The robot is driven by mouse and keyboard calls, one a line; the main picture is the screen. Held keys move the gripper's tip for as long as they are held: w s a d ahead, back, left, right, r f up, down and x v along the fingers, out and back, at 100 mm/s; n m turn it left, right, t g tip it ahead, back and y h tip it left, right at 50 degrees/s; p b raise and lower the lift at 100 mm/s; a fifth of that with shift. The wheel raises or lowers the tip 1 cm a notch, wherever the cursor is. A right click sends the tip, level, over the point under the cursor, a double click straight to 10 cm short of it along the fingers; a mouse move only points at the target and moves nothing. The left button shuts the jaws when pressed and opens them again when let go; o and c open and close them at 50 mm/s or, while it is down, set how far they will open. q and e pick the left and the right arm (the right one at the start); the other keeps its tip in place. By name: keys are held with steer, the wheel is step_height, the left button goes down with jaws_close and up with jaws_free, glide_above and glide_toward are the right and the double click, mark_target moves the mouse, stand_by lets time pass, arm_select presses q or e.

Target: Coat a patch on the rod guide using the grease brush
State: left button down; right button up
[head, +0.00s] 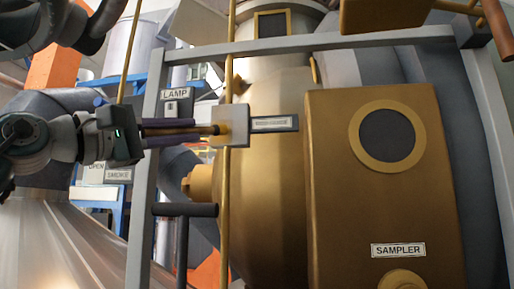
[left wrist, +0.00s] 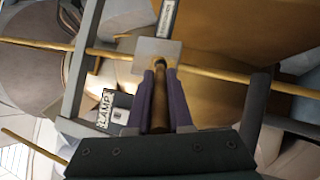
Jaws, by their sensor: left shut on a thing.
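The rod guide (head: 238,118) is a pale grey plate with a thin vertical brass rod (head: 226,215) running by it and a small label plate on its right. In the left wrist view the rod guide (left wrist: 148,49) lies straight ahead of the fingers. My left gripper (head: 213,131) is shut on the grease brush (left wrist: 159,108), a brown stick between the dark purple fingers. The brush's dark front end overlaps the plate's face in both views. I cannot tell whether it touches. My right gripper is not in view.
A grey frame post (head: 150,180) stands just left of the rod guide, with a dark T-shaped handle (head: 185,211) below. A brass sampler box (head: 390,190) and a large brass vessel (head: 265,200) fill the right.

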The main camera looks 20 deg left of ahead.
mark_target(205, 129)
arm_select(q)
steer(key=shift+w+d+p, duration=0.2)
steer(key=shift+d+p, duration=0.35)
steer(key=shift+d, duration=0.5)
steer(key=shift+w+d+p, duration=0.2)
steer(key=shift+d+p, duration=0.35)
steer(key=shift+d, duration=0.5)
steer(key=a+b, duration=0.2)
steer(key=a+r+b, duration=0.1)
steer(key=a, duration=0.1)
steer(key=shift+s+b, duration=0.3)
steer(key=shift+s, duration=0.05)
steer(key=shift+s+a+r+b, duration=0.5)
steer(key=shift+a+r+b, duration=0.5)
steer(key=shift+a, duration=0.85)
steer(key=w+d+p, duration=0.1)
steer(key=d+p, duration=0.1)
steer(key=d, duration=0.5)
steer(key=shift+w+d+f, duration=0.2)
steer(key=shift+w+d, duration=0.15)
steer(key=shift+w, duration=0.05)
